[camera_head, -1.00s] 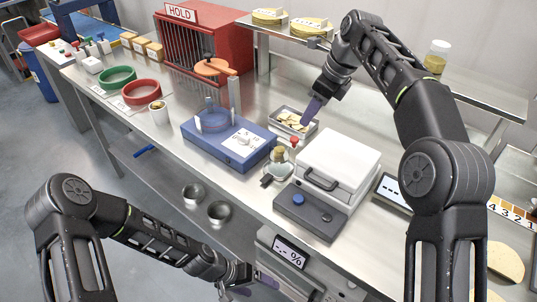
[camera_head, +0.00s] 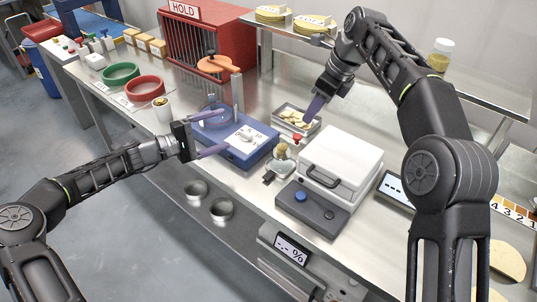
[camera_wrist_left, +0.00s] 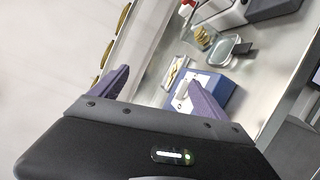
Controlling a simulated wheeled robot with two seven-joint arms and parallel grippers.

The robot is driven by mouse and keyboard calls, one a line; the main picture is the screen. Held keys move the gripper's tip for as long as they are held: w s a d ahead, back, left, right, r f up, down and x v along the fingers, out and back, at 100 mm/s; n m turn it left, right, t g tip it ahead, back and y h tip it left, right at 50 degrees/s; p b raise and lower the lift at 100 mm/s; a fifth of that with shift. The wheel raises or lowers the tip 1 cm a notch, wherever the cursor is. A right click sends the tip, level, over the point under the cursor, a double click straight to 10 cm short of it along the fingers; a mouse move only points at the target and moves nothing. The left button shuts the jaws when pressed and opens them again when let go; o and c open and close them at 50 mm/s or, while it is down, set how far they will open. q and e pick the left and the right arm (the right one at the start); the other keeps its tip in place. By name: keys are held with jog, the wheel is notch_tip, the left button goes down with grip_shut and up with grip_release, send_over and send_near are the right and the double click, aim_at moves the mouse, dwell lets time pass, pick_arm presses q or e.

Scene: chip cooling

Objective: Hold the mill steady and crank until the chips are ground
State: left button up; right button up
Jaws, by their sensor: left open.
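A metal tray (camera_head: 277,112) of pale chips (camera_head: 296,117) sits mid-bench; it also shows in the left wrist view (camera_wrist_left: 166,76). Beside the white lidded box stands a small tan-topped piece (camera_head: 282,152) with a clear dish (camera_head: 284,168) and a red knob (camera_head: 297,138); I cannot tell surely whether this is the mill. My left gripper (camera_head: 214,133) is open and empty, at the left part of the blue dial unit (camera_head: 245,153), apart from the small piece. My right gripper (camera_head: 314,108) is above the chip tray's right end; its fingers overlap, so its opening is unclear.
A white lidded box (camera_head: 340,165) with a grey control base (camera_head: 312,208) stands right of centre. A white cup (camera_head: 162,110) is beyond my left gripper. Two metal cups (camera_head: 221,209) sit on a lower shelf.

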aim_at(273, 152)
pick_arm(q)
jog(key=d+n, duration=0.2)
jog(key=d+f+n, duration=0.1)
jog(key=d+n, duration=0.1)
jog(key=d, duration=0.1)
jog(key=d+f+n+t, duration=0.1)
jog(key=d+n, duration=0.1)
jog(key=shift+d+n+h, duration=0.2)
jog(key=shift+n+h, duration=0.1)
jog(key=d+f+n, duration=0.1)
jog(key=d+n, duration=0.1)
jog(key=n, duration=0.1)
jog(key=s+d+f+n, duration=0.1)
jog(key=d+f+n, duration=0.1)
jog(key=d+n, duration=0.1)
jog(key=d+f+n+t+y, duration=0.1)
jog(key=d+f+n, duration=0.1)
jog(key=n, duration=0.1)
jog(key=shift+s+d+f, duration=0.1)
jog(key=shift+s+d, duration=0.1)
jog(key=shift+s, duration=0.2)
jog(key=shift+w, duration=0.1)
jog(key=shift+x, duration=3.85)
jog(key=shift+c, duration=0.4)
